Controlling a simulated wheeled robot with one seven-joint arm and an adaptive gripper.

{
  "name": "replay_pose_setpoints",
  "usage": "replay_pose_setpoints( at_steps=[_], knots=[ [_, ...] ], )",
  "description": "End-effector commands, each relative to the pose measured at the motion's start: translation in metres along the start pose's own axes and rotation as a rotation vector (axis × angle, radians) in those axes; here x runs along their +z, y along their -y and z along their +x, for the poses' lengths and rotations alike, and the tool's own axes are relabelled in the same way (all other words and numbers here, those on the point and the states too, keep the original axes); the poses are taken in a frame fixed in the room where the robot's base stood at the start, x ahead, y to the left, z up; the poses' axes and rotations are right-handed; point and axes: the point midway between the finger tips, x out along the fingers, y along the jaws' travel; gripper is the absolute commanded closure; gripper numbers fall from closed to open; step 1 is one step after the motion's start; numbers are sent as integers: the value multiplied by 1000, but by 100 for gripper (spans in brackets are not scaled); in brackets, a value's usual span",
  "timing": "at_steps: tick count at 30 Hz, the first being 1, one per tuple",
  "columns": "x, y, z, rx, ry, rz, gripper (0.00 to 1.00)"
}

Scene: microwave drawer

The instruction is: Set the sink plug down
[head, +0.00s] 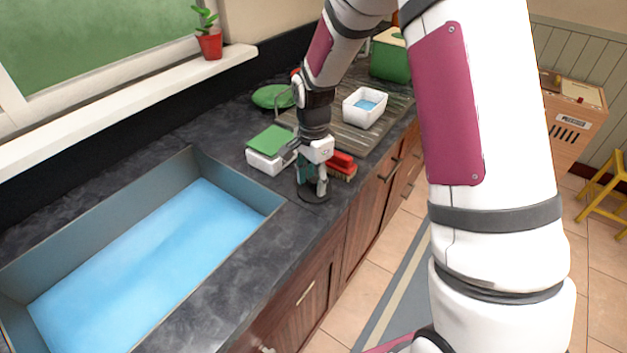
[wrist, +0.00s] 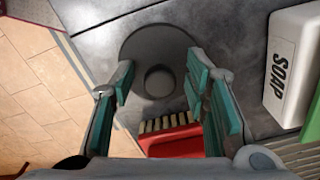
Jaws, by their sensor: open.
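The sink plug (wrist: 160,45) is a dark round disc with a raised knob (wrist: 158,81). It lies on the dark countertop, right of the water-filled sink (head: 284,208) in the head view. It also shows in the head view (head: 314,196) under my gripper. My gripper (head: 314,188) points down over the plug. In the wrist view its teal fingers (wrist: 158,80) stand apart, one on each side of the knob, with space between them and it. The gripper is open and holds nothing.
A red brush (head: 341,161) lies right behind the plug, close to the gripper. A white SOAP box (wrist: 294,60) with a green sponge (head: 269,140) stands to its left. A white tub (head: 365,107) stands on the drainboard. The counter's front edge is close by.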

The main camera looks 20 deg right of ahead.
Motion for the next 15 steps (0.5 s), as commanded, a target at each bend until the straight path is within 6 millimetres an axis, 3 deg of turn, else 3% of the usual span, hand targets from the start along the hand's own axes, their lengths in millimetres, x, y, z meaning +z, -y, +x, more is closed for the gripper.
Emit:
replay_pose_setpoints(
  at_steps=[15],
  knots=[
    [0, 1, -96, -4, -2, 0, 58]
  ],
)
